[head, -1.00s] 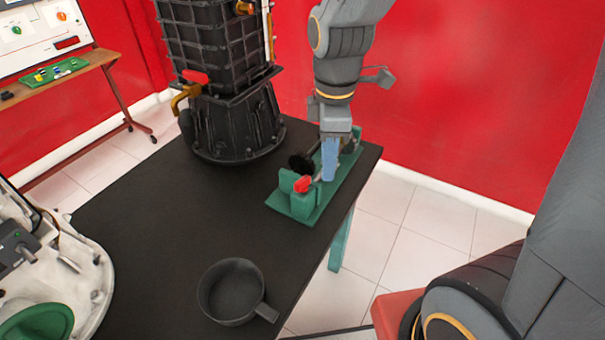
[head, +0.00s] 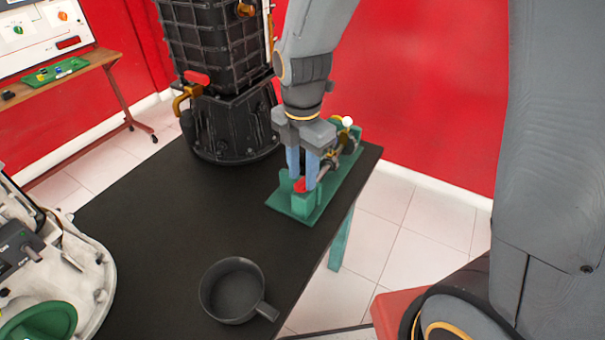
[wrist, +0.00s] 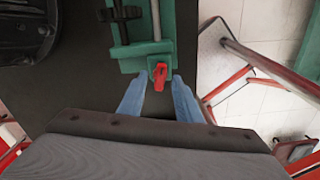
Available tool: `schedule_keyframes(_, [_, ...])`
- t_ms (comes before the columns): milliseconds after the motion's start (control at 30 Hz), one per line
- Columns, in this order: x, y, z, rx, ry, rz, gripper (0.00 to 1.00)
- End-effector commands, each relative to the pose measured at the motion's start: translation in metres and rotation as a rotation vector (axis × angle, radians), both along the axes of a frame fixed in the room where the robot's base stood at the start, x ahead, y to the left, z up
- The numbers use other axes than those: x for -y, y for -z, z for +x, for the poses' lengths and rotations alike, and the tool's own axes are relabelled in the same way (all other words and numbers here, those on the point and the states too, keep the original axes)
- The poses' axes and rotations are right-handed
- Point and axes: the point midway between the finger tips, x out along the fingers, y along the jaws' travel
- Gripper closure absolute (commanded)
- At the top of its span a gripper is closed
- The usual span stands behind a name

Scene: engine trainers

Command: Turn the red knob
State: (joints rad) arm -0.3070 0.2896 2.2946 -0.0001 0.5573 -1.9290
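The red knob (head: 300,186) sits at the near end of a green fixture (head: 297,209) on the black table. In the wrist view, the knob (wrist: 161,73) is at the end of the green block, in line with the gap between the fingers. My gripper (head: 302,181) points down over that end, its two blue fingers apart. In the wrist view, the fingertips (wrist: 159,78) lie on either side of the knob, with some space showing. In the head view, the fingers partly hide the knob. I cannot tell whether either finger touches it.
A black ribbed engine housing (head: 222,60) with a red-handled valve (head: 196,78) stands behind left. A dark mug (head: 232,291) stands near the table's front edge. The table (head: 150,220) is clear left of the fixture. A white machine (head: 70,270) is at lower left.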

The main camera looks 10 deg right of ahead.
Motion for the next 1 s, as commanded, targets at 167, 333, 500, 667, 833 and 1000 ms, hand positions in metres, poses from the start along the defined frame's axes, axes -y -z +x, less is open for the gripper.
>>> schedule_keyframes(167, [0.0002, 0.011, -0.0005, -0.001, 0.001, -0.001, 0.69])
schedule_keyframes(333, [0.0002, 0.0125, -0.0003, 0.0, 0.001, 0.0, 0.69])
schedule_keyframes(500, [0.0002, 0.0123, -0.0003, 0.0, 0.001, 0.0, 0.77])
schedule_keyframes(667, [0.0002, 0.0122, -0.0003, 0.0, 0.001, 0.0, 1.0])
schedule_keyframes(833, [0.0002, 0.0121, -0.0005, 0.0, 0.004, 0.0, 1.0])
schedule_keyframes(1000, [0.0002, 0.0115, -0.0006, -0.001, 0.036, -0.001, 1.0])
